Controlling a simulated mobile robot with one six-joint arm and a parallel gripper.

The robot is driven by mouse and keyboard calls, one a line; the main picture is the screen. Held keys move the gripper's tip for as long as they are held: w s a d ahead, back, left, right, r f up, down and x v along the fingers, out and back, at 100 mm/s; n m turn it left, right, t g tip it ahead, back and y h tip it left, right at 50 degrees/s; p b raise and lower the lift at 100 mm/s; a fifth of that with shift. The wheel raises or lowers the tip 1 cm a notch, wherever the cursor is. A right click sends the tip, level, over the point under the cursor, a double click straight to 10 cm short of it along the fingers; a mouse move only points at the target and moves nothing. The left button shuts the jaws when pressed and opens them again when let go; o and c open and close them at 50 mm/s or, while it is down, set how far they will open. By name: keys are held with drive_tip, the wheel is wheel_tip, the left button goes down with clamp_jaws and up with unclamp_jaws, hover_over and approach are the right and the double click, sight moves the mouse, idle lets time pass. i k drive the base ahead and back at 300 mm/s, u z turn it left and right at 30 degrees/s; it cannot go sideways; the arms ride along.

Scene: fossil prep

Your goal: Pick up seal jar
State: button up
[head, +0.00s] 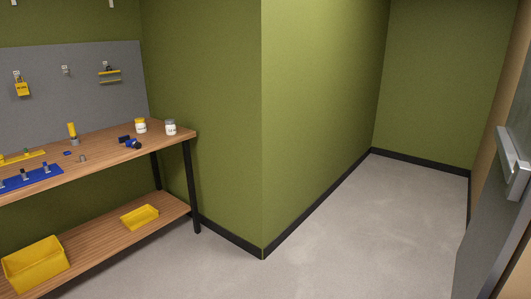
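Two small white jars stand upright at the right end of the wooden workbench (105,149) in the head view. One jar (140,126) has a yellow lid. The other jar (171,129) has a grey lid and stands to its right, nearer the bench's end. Both seem to carry labels, too small to read, so I cannot tell which is the seal jar. My gripper is not in view.
Dark blue items (130,142) lie just left of the jars. A yellow-topped tool (72,133) and a blue rack (30,179) stand farther left. Yellow bins (35,264) sit on the lower shelf. A green wall corner juts out right of the bench; the grey floor (350,230) is clear.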

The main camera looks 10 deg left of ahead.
sight(171, 129)
drive_tip(key=u, duration=0.2)
drive_tip(key=i, duration=1.9)
drive_tip(key=u, duration=0.8)
drive_tip(key=i, duration=0.7)
drive_tip(key=u, duration=1)
drive_tip(key=i, duration=1.05)
drive_tip(key=u, duration=0.55)
